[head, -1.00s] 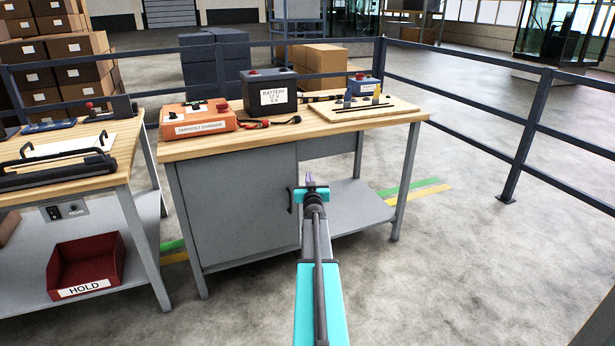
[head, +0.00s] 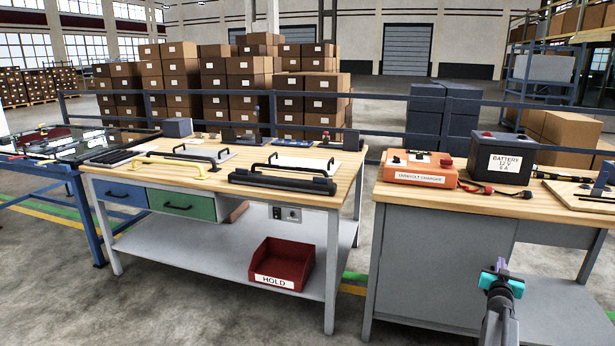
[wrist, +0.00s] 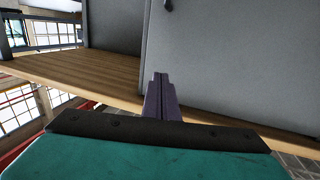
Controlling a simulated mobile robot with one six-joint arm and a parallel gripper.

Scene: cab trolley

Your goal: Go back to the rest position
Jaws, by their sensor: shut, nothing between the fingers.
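My gripper (head: 502,266) shows at the lower right of the head view, in front of the right-hand bench with the grey cabinet (head: 430,262). In the wrist view my gripper (wrist: 158,78) has its two purple fingers together, with nothing between them. The wrist view is tilted; the grey cabinet (wrist: 220,60) fills much of it behind the fingers. No object is held.
The right bench carries an orange charger (head: 420,167) and a battery (head: 500,157). The left workbench (head: 345,195) holds handles and fixtures, with a red HOLD bin (head: 281,264) on its lower shelf. A rail (head: 385,134) runs behind. Floor (head: 225,315) in front is clear.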

